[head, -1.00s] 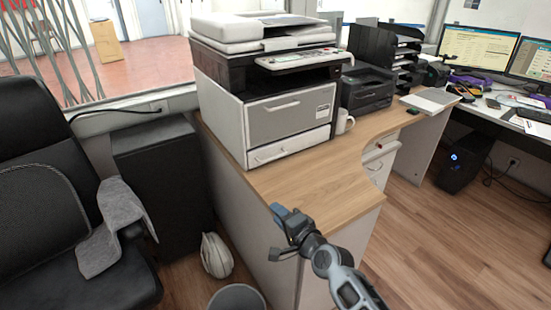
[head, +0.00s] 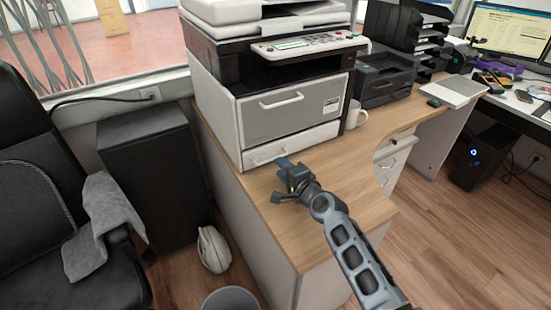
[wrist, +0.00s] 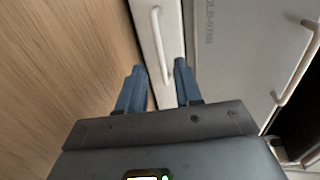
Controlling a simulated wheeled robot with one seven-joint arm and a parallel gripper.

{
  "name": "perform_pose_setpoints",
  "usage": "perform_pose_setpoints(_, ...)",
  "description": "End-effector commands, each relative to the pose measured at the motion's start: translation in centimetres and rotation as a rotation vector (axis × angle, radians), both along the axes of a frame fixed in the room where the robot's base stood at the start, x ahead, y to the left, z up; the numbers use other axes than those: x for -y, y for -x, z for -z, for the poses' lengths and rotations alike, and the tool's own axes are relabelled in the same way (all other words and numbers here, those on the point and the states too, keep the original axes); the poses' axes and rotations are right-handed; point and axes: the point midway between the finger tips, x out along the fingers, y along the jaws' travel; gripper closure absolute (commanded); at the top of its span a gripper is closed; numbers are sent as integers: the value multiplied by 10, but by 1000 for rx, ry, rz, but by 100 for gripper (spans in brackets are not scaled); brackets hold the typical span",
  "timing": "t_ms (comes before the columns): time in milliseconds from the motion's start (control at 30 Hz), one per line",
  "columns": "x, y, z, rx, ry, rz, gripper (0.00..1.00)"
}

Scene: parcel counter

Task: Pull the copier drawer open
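The copier (head: 270,85) stands on the wooden counter. Its bottom drawer (head: 308,139) is a white strip below a grey front panel and looks flush with the body. The drawer's white bar handle shows in the wrist view (wrist: 160,45), running lengthwise between my fingers. My gripper (wrist: 158,78) is open, its two blue fingers apart, one on either side of the handle's lower end. I cannot tell whether they touch it.
The upper grey panel has its own handle (head: 281,101). A white mug (head: 354,115) and a black printer (head: 385,78) stand right of the copier. The counter (head: 340,190) in front is clear. A black chair (head: 40,180) is at left.

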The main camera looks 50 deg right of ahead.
Motion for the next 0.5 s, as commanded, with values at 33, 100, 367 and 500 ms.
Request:
perform_pose_setpoints(33, 3, -10, 1, 2, 1, 0, 65)
perform_pose_setpoints(100, 6, -20, 4, 1, 0, 0, 65)
perform_pose_setpoints(367, 14, -47, 10, 1, 1, 0, 65)
perform_pose_setpoints(500, 15, -52, 11, 0, 0, 0, 65)
